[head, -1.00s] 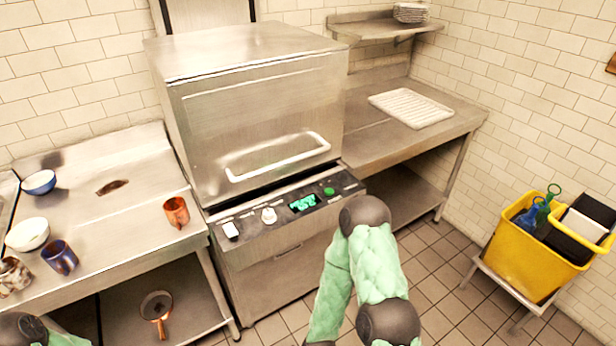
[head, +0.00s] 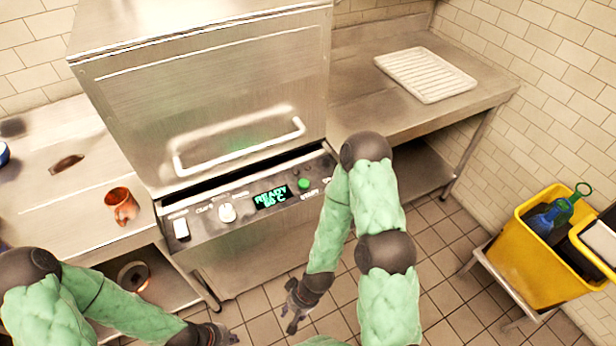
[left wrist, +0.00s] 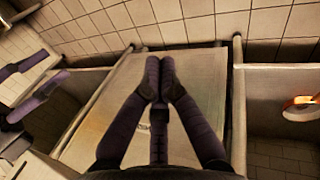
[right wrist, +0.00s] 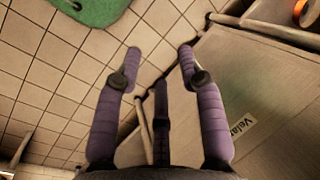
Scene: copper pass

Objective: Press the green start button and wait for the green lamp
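The green start button (head: 304,184) is on the sloped control panel of the steel dishwasher (head: 250,228), right of the lit display (head: 270,197). The display shows READY and a temperature in °C. I cannot make out a separate green lamp. The hood (head: 210,110) above the panel is down. My right gripper (head: 297,306) is low in front of the machine, below the button and apart from it. The right wrist view shows it open and empty (right wrist: 160,62). My left gripper (head: 222,336) is at the bottom edge; the left wrist view shows its fingertips together and empty (left wrist: 160,72).
A white switch (head: 181,229) and a knob (head: 227,213) sit left of the display. A copper mug (head: 122,205) stands on the left counter. A white rack (head: 425,74) lies on the right counter (head: 365,110). A yellow bin (head: 540,262) stands right, with tiled floor between.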

